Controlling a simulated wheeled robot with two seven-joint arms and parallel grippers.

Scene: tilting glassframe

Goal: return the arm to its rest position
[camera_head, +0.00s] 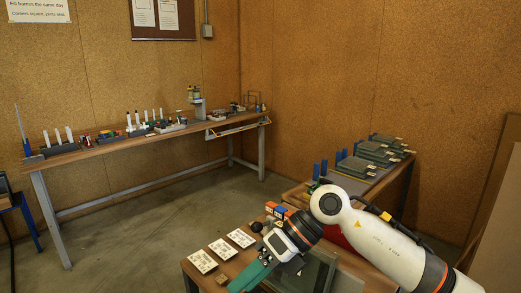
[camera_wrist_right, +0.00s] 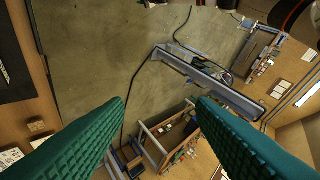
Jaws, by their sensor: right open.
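My right arm, white with orange bands, comes in from the right edge of the head view. It bends at a rounded joint, and its wrist hangs over the near bench. My right gripper (camera_head: 250,278) has green fingers that point down and left, over the front part of that bench. In the right wrist view the two ridged green fingers of the gripper (camera_wrist_right: 161,103) stand wide apart with nothing between them. My left gripper is not in view.
The near bench (camera_head: 232,267) bears several white cards (camera_head: 221,249); a glass-like panel (camera_head: 315,272) is partly hidden behind my wrist. A side bench holds stacked grey-green pieces (camera_head: 364,160). A long workbench (camera_head: 120,150) lines the back wall. Open floor (camera_head: 150,215) lies between.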

